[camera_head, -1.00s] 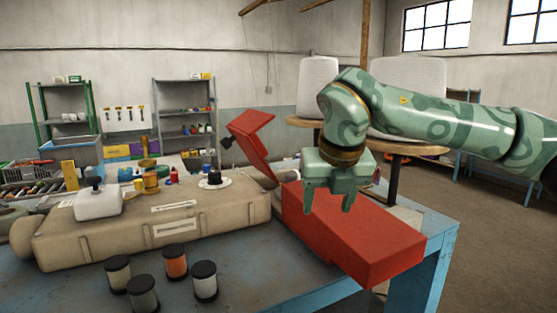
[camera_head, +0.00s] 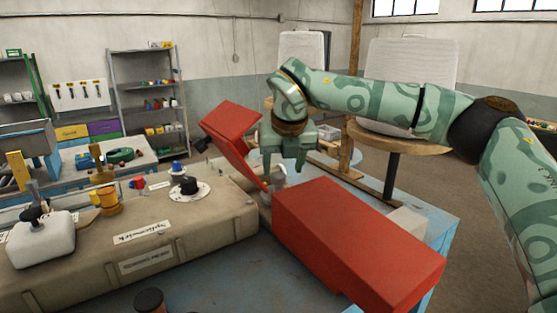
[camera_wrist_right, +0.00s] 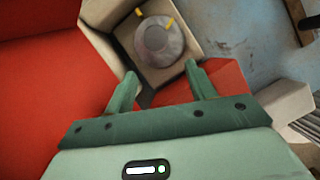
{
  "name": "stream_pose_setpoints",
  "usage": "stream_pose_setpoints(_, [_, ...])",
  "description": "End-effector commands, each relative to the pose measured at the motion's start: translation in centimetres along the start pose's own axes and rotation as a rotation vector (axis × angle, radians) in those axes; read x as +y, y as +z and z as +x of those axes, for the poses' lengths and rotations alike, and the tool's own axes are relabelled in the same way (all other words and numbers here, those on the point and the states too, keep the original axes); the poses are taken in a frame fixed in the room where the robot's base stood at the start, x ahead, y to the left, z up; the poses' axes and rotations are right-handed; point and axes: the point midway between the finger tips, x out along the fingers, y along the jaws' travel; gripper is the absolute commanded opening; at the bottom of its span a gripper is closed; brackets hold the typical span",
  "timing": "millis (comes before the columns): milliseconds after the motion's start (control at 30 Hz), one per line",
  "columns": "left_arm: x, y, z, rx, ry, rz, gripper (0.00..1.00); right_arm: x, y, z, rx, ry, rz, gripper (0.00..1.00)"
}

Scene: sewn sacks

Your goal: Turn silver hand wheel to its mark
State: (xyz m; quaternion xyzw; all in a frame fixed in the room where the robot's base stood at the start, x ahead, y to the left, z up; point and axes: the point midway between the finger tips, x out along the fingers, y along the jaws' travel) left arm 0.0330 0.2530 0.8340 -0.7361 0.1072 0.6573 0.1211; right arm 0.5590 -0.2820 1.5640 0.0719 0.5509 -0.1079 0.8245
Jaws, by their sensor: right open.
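The silver hand wheel (camera_wrist_right: 158,42) is a round grey disc on a beige block in the right wrist view. Two yellow marks (camera_wrist_right: 170,21) show near its far edge. In the head view a small grey part of the wheel (camera_head: 277,178) shows between the red pieces, mostly hidden. My right gripper (camera_head: 286,168) points down there; in the right wrist view my right gripper (camera_wrist_right: 157,76) is open and empty, its fingers apart on the near side of the wheel, with no clear contact. My left gripper is not in view.
A long red box (camera_head: 355,245) lies right of the wheel, and a tilted red piece (camera_head: 232,133) rises to the left. A beige machine body (camera_head: 150,240) with a black knob (camera_head: 189,185) fills the left.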

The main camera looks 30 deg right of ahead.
Motion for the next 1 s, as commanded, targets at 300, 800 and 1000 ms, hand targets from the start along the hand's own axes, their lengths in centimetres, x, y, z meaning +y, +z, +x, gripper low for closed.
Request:
stream_pose_setpoints(300, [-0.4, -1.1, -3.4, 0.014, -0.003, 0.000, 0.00, 0.0, 2.8, 4.4, 0.003, 0.000, -0.001, 0.55])
stream_pose_setpoints(800, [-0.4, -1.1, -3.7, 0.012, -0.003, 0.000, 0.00, 0.0, 2.7, 6.2, 0.000, 0.000, 0.000, 0.44])
stream_pose_setpoints(1000, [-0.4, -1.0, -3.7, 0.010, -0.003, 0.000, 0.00, 0.0, 2.7, 6.2, 0.000, 0.001, 0.000, 0.11])
